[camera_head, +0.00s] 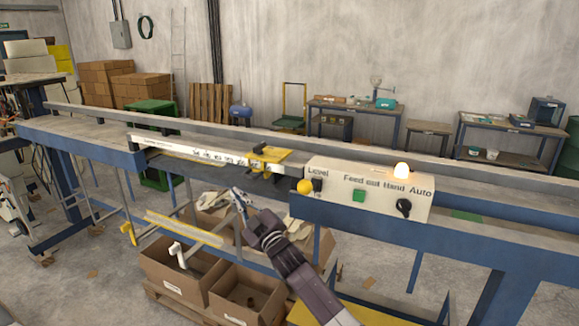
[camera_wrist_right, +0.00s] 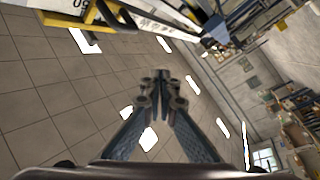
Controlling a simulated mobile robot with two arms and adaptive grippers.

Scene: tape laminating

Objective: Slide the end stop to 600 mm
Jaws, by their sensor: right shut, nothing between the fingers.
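The yellow end stop (camera_head: 268,157) sits on the white scale rail (camera_head: 160,141) at its right part, just left of the control box. The printed scale numbers are too small to read in the head view. My right gripper (camera_head: 238,194) is shut and empty, in front of and below the end stop, apart from it. In the right wrist view the closed fingertips (camera_wrist_right: 162,84) meet at the centre. A yellow part (camera_wrist_right: 92,20), which looks like the end stop, shows at that view's upper left beside a numbered white strip. My left gripper is not in view.
Cardboard boxes (camera_head: 245,295) stand below the bench. The rail left of the end stop looks clear.

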